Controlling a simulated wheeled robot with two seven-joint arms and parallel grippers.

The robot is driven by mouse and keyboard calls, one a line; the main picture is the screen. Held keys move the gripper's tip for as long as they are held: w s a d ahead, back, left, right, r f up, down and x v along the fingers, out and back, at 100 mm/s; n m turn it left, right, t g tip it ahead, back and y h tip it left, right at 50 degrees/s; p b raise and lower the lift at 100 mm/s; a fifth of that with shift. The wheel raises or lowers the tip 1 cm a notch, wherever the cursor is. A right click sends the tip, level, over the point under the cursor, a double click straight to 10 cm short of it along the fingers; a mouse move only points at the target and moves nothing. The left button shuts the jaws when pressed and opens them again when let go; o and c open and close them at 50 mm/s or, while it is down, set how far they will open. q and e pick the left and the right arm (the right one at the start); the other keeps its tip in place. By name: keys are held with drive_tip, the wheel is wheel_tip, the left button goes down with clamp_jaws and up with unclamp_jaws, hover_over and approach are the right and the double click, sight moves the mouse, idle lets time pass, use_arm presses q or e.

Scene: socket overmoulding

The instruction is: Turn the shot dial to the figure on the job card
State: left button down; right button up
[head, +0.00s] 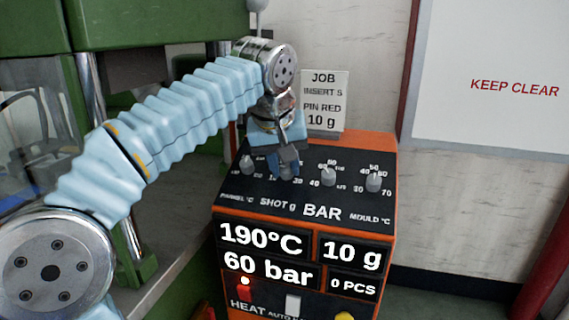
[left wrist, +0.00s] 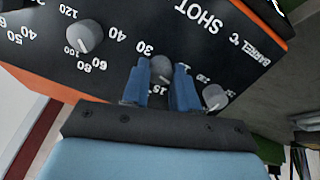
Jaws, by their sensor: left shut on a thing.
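The shot dial is a grey knob (left wrist: 161,68) on the black top panel, seen in the left wrist view between my gripper's fingers. My left gripper (head: 287,170) reaches down onto this dial in the head view and hides most of it. In the left wrist view its blue fingers (left wrist: 162,86) are shut on the knob, one on each side. The job card (head: 323,102) stands behind the panel and reads "JOB, INSERT S, PIN RED, 10 g". The control box's display (head: 351,252) reads "10 g". My right gripper is in neither view.
The barrel knob (head: 248,164) is left of the shot dial; the bar knob (head: 328,176) and mould knob (head: 374,182) are to its right. Other displays read 190°C, 60 bar and 0 PCS. A red switch (head: 244,290) and a white one (head: 293,304) sit below. A green machine (head: 140,25) stands at the left.

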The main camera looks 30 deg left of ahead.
use_arm(q)
drive_tip(key=c, duration=0.9)
unclamp_jaws()
drive_tip(key=shift+o, duration=0.2)
drive_tip(key=p+v, duration=0.1)
drive_tip(key=v, duration=1.2)
drive_tip(key=shift+s+r, duration=0.15)
drive_tip(key=shift+r, duration=0.2)
drive_tip(key=shift+d, duration=0.1)
